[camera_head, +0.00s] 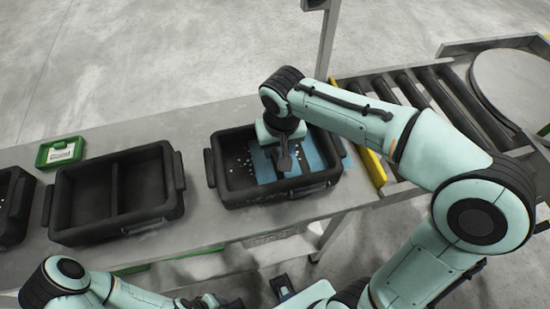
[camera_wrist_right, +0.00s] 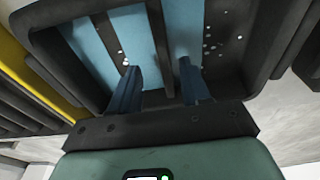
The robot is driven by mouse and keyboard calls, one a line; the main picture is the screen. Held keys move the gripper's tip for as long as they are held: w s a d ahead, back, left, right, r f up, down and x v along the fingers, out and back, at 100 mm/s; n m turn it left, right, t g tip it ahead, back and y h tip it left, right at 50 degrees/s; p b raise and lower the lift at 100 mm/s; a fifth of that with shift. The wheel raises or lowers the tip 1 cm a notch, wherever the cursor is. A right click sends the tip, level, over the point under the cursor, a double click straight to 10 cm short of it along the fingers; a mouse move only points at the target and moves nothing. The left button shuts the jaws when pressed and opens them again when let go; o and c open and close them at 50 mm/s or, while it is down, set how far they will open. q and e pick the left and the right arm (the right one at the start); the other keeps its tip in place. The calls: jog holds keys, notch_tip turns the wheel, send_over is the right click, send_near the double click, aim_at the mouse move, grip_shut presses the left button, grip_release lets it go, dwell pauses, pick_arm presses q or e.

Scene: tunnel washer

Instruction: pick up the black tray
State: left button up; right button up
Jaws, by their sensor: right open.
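In the head view a black tray (camera_head: 218,185) with a blue-covered floor sits on the grey table, near its right end. Small white bits lie inside it. My right gripper (camera_head: 284,166) reaches down over it from above, hiding part of its middle. In the right wrist view the gripper (camera_wrist_right: 158,88) is open, its two dark-blue fingers apart, with the tray's dark divider (camera_wrist_right: 160,45) showing between them. Contact with the divider cannot be told. My left arm shows at the bottom left; its gripper is not clearly seen.
Another black tray (camera_head: 113,235) with a divider and empty compartments stands to the left. Part of a further tray (camera_head: 12,205) shows at the left edge. A green card holder (camera_head: 61,152) lies behind. A roller conveyor (camera_head: 440,95) with a yellow edge (camera_head: 373,168) lies right.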

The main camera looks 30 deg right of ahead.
aim_at(275, 156)
jog(key=f, duration=0.2)
jog(key=w+f, duration=0.1)
jog(key=f, duration=0.2)
jog(key=shift+a, duration=0.15)
pick_arm(q)
jog(key=shift+f, duration=0.15)
pick_arm(e)
jog(key=shift+c, duration=0.3)
grip_shut()
jog(key=shift+r, duration=0.1)
pick_arm(q)
jog(key=w+r+p, duration=0.1)
jog(key=r+p, duration=0.1)
jog(key=r, duration=0.1)
jog(key=w+r+p, duration=0.1)
jog(key=shift+w+r, duration=0.3)
jog(key=shift+w, duration=0.05)
pick_arm(e)
notch_tip(275, 156, up, 20)
